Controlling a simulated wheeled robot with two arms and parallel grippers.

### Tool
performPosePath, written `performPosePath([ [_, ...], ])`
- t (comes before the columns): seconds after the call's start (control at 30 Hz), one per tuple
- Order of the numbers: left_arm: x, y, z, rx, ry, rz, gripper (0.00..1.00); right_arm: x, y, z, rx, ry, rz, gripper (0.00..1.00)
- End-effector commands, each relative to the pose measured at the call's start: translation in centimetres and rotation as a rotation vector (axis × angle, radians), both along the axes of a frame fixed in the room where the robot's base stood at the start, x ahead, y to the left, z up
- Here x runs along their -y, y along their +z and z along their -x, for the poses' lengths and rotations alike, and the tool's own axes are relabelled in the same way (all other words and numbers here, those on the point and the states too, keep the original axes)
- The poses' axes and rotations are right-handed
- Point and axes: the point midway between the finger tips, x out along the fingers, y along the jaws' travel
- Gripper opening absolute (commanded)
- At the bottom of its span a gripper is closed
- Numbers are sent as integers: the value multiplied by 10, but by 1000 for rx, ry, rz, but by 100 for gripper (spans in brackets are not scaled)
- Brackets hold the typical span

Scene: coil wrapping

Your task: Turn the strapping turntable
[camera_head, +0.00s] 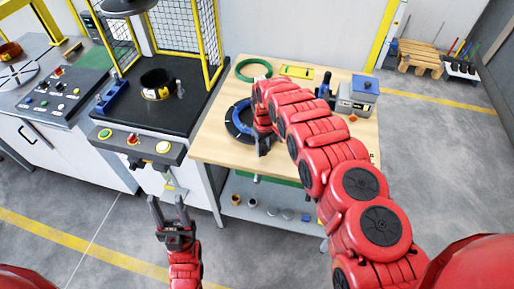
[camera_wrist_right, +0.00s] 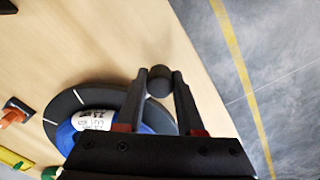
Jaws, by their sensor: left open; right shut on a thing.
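The strapping turntable (camera_head: 231,122) is a dark disc on the wooden workbench, with a blue coil (camera_head: 243,112) lying on it. In the right wrist view the turntable (camera_wrist_right: 62,105) shows white marks on its rim, and the blue coil (camera_wrist_right: 66,137) carries a white label. My right gripper (camera_head: 264,149) is at the turntable's near edge. It is shut on a dark round knob (camera_wrist_right: 159,86), held between the fingertips. My right arm hides part of the turntable. My left gripper (camera_head: 167,203) is open and empty, in front of the machine's control panel.
A green ring (camera_head: 253,70), a yellow bar (camera_head: 298,72) and a grey box with a blue top (camera_head: 358,95) are on the workbench (camera_head: 215,143). A machine with a yellow-framed mesh guard (camera_head: 180,32) stands to the left.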

Motion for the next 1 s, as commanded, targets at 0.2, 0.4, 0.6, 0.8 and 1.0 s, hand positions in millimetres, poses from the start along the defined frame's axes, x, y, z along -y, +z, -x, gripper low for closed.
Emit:
performPosePath([
  [0.2,0,-10,0,0,0,0,50,19,-3,-2,-2,106,0,0],
  [0.4,0,-21,0,0,0,0,50,35,-4,-6,0,201,0,0],
  [0.6,0,-30,0,0,0,0,50,47,-3,-11,-1,282,0,0],
  [0.8,0,-37,0,0,0,0,50,56,-2,-15,0,338,0,0],
  [1.0,0,-40,0,0,0,0,50,60,-2,-17,-1,370,-1,0],
])
